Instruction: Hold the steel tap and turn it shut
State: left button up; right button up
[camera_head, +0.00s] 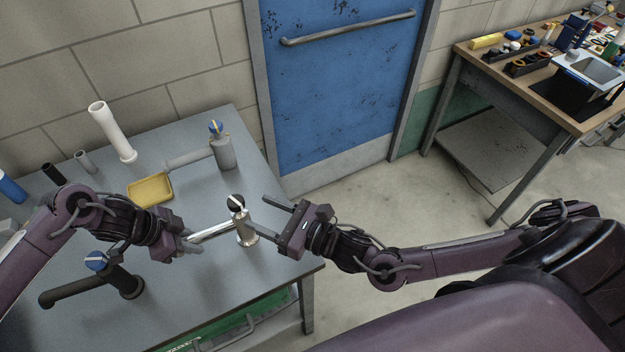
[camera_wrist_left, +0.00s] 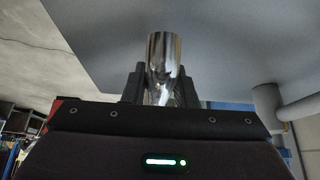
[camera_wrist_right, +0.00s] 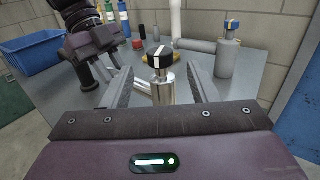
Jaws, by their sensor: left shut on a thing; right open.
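The steel tap (camera_head: 245,230) stands upright near the right edge of the grey worktop. Its black knob (camera_head: 236,202) with a white stripe is on top, and its spout (camera_head: 212,231) points left. My left gripper (camera_head: 190,243) is shut on the spout's end; the left wrist view shows the shiny tube (camera_wrist_left: 163,65) between its fingers. My right gripper (camera_head: 262,214) is open, coming from the right. In the right wrist view the tap's body (camera_wrist_right: 163,90) and knob (camera_wrist_right: 160,58) show between its spread fingers; I cannot tell whether they touch.
A white pipe (camera_head: 112,135) stands at the back. A blue door (camera_head: 335,90) and clear floor lie right.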

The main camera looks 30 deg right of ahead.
jog(key=d+f+m, duration=0.1)
jog(key=d+f, duration=0.1)
jog(key=d+f+m+h, duration=0.1)
jog(key=d+f+m, duration=0.1)
jog(key=f, duration=0.1)
jog(key=d+f+m, duration=0.1)
jog(key=d+f, duration=0.1)
jog(key=shift+w+d+f+g+h, duration=0.2)
jog(key=shift+w+d+g+h, duration=0.1)
jog(key=shift+w+h, duration=0.1)
jog(key=w+d+f+m+g+h, duration=0.1)
jog(key=d+f+m+h, duration=0.2)
jog(key=d+f+m, duration=0.2)
jog(key=d+f+m+g+h, duration=0.1)
jog(key=d+f+m+h, duration=0.2)
jog(key=d+f+m, duration=0.3)
jog(key=shift+w+f+m, duration=0.35)
jog(key=shift+f+m, duration=1.35)
jog(key=shift+f, duration=1.3)
jog(key=shift+d, duration=0.1)
